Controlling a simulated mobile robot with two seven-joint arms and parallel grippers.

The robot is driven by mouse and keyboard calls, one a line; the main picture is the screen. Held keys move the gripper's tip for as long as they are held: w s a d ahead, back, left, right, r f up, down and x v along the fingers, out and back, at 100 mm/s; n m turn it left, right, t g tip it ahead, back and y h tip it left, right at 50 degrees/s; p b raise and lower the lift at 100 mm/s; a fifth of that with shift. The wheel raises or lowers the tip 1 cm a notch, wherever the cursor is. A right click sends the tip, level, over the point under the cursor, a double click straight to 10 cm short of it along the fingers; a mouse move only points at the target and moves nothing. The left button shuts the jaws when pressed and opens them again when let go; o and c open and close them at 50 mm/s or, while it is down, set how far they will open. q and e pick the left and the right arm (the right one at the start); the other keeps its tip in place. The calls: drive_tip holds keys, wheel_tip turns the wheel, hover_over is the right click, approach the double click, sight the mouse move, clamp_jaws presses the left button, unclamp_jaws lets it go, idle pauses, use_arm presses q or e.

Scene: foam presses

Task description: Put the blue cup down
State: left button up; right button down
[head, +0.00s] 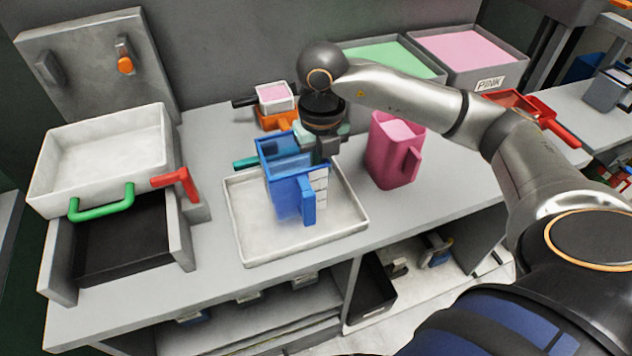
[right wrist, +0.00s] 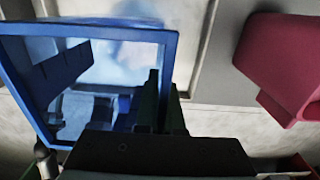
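The blue cup (head: 283,190) is upright over the white tray (head: 247,257), with its handle towards the front. I cannot tell whether its base touches the tray. My right gripper (head: 318,150) is at the cup's back right rim, reaching in from above. In the right wrist view, the blue cup (right wrist: 95,28) shows its open rim, and the two dark fingers of my right gripper (right wrist: 163,102) are closed on the rim at one side. My left gripper is not in view.
A pink pitcher (head: 385,160) stands close to the right of the tray, and it also shows in the right wrist view (right wrist: 285,65). A small white cup with pink contents (head: 275,97) and an orange object (head: 272,119) are behind. A white press box with a green handle (head: 102,205) stands left.

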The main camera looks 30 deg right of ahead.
drive_tip(key=shift+w+a+f, duration=0.1)
drive_tip(key=shift+w+f, duration=0.35)
drive_tip(key=shift+f, duration=0.1)
drive_tip(key=shift+w+f+p, duration=0.15)
drive_tip(key=shift+f+p, duration=0.15)
drive_tip(key=shift+f, duration=1.35)
drive_tip(key=shift+f, duration=0.15)
drive_tip(key=c, duration=1)
unclamp_jaws()
drive_tip(key=shift+c, duration=0.2)
wheel_tip(320, 180, up, 12)
